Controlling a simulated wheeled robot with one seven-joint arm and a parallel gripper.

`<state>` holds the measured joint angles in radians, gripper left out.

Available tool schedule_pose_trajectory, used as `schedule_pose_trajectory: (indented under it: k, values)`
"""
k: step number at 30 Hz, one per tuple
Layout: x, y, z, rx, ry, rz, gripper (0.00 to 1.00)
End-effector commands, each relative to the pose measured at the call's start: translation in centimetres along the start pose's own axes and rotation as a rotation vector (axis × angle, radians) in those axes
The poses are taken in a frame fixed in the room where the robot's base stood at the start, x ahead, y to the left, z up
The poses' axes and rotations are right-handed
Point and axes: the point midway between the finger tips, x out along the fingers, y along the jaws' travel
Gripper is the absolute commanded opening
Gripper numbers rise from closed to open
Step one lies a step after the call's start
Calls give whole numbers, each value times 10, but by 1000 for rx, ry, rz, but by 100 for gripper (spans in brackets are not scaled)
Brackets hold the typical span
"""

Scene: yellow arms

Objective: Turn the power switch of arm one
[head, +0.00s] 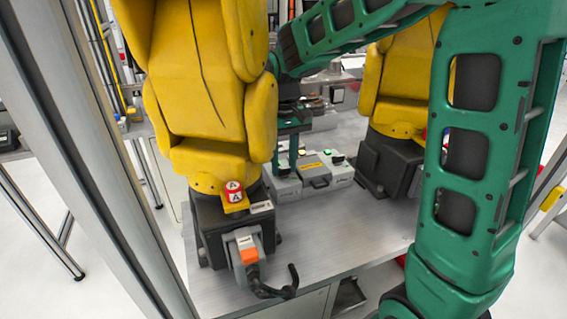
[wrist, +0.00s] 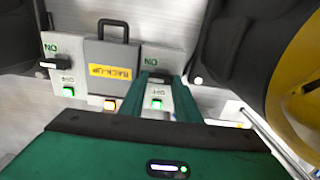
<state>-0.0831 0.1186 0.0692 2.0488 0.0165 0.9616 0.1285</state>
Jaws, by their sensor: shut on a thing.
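Two grey switch boxes stand on the table with a grey case between them. In the wrist view, the right box (wrist: 158,55) has a dark power switch (wrist: 158,76) and a lit green button (wrist: 157,104). The left box (wrist: 58,46) has a black switch (wrist: 47,73) and a lit green button (wrist: 68,92). My gripper (wrist: 160,80) has its green fingers on both sides of the right box's switch and is shut on it. In the head view, my gripper (head: 293,165) reaches down to the box beside the left yellow arm (head: 200,70). The fingertips partly hide the switch.
The case (wrist: 109,66) has a black handle and a yellow BACK-UP label. Yellow arms on dark bases flank the boxes closely, the second one at the right (head: 390,100). The table (head: 330,228) is clear in front. A metal post (head: 85,140) stands at the left.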

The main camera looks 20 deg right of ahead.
Motion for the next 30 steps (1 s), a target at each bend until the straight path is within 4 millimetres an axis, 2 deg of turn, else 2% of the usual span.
schedule_pose_trajectory:
  k: [11, 30]
  values:
    - [0, 1, -1, -170, 0, 2, 7]
    - [-1, 0, -2, -768, 0, 2, 7]
